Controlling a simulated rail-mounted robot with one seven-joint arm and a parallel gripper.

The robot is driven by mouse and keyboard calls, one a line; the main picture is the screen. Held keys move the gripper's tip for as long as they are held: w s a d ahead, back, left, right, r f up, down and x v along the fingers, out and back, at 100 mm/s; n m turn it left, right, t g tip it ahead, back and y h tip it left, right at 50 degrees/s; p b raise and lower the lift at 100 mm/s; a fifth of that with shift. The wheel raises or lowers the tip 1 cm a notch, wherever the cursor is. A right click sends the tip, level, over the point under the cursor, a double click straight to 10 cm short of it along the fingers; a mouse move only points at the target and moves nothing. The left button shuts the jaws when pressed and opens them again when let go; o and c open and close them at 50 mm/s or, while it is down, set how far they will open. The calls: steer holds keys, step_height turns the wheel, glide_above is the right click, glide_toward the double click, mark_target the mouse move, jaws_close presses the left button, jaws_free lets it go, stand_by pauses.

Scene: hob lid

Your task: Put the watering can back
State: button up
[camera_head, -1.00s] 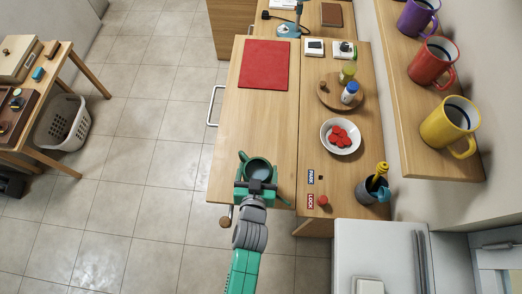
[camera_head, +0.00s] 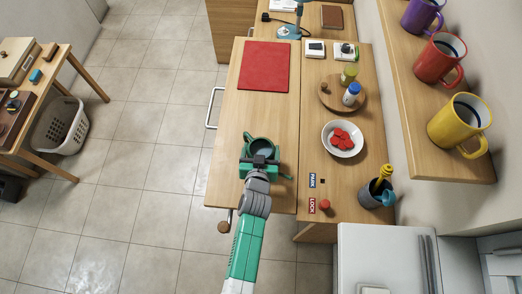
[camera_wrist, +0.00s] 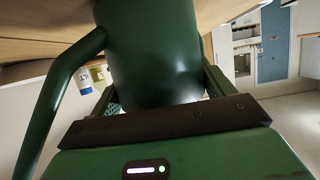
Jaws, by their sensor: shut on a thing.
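The dark green watering can (camera_head: 262,143) is over the near part of the wooden lid, with its open top facing up in the head view. My gripper (camera_head: 261,161) is shut on it from the near side. In the wrist view the can's green body (camera_wrist: 150,50) fills the middle between my gripper's fingers (camera_wrist: 158,103), and a curved green tube of the can runs down the left. My gripper hides part of the can. I cannot tell whether the can's base touches the wood. A red mat (camera_head: 264,66) lies flat and empty at the lid's far end.
Right of the lid are a white bowl (camera_head: 342,139) of red pieces, a round wooden tray (camera_head: 330,95) with small bottles, a red knob (camera_head: 324,204) by the LOCK label, and a grey pot (camera_head: 371,195). Bare wood lies between the can and the mat.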

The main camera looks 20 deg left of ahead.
steer(key=shift+f, duration=0.15)
steer(key=o, duration=1.3)
steer(key=shift+r, duration=0.2)
steer(key=shift+s+d+r, duration=0.1)
steer(key=shift+s+r, duration=0.1)
steer(key=shift+s, duration=0.1)
steer(key=p+v, duration=0.2)
steer(key=v, duration=0.9)
steer(key=shift+s+d+p, duration=0.1)
steer(key=shift+s+p, duration=0.05)
steer(key=shift+p, duration=0.25)
